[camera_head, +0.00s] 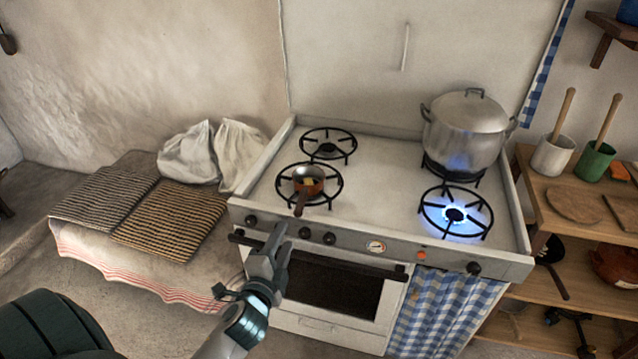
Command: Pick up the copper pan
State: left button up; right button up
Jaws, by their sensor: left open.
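The small copper pan (309,181) sits on the front left burner (332,198) of the white stove. Its brown handle (300,205) points toward the front edge of the stove. Something yellowish shows inside the pan. My left gripper (278,232) is in front of the stove, below and a little left of the handle's end. It looks apart from the handle, with nothing in its jaws. My right gripper is not clearly in view.
A lidded steel pot (466,130) stands on the back right burner. The front right burner (454,214) burns with a blue flame. Ribbed mats (170,218) and white sacks (187,152) lie at the left. A wooden shelf (560,222) stands at the right.

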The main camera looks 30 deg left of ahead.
aim_at(296, 213)
pick_arm(q)
jog(key=shift+d, duration=0.1)
jog(key=p+x, duration=0.3)
jog(key=x, duration=0.8)
jog(key=shift+w+a+f, duration=0.2)
jog(key=shift+w+a, duration=0.05)
jog(key=shift+w, duration=0.3)
jog(key=shift+a+f+p+x, duration=0.15)
jog(key=shift+p+x, duration=0.2)
jog(key=shift+x, duration=0.6)
jog(key=shift+a+f+p+x, duration=0.1)
jog(key=shift+f+p+x, duration=0.2)
jog(key=shift+x, duration=0.6)
jog(key=shift+w+a+f, duration=0.1)
jog(key=shift+w, duration=0.5)
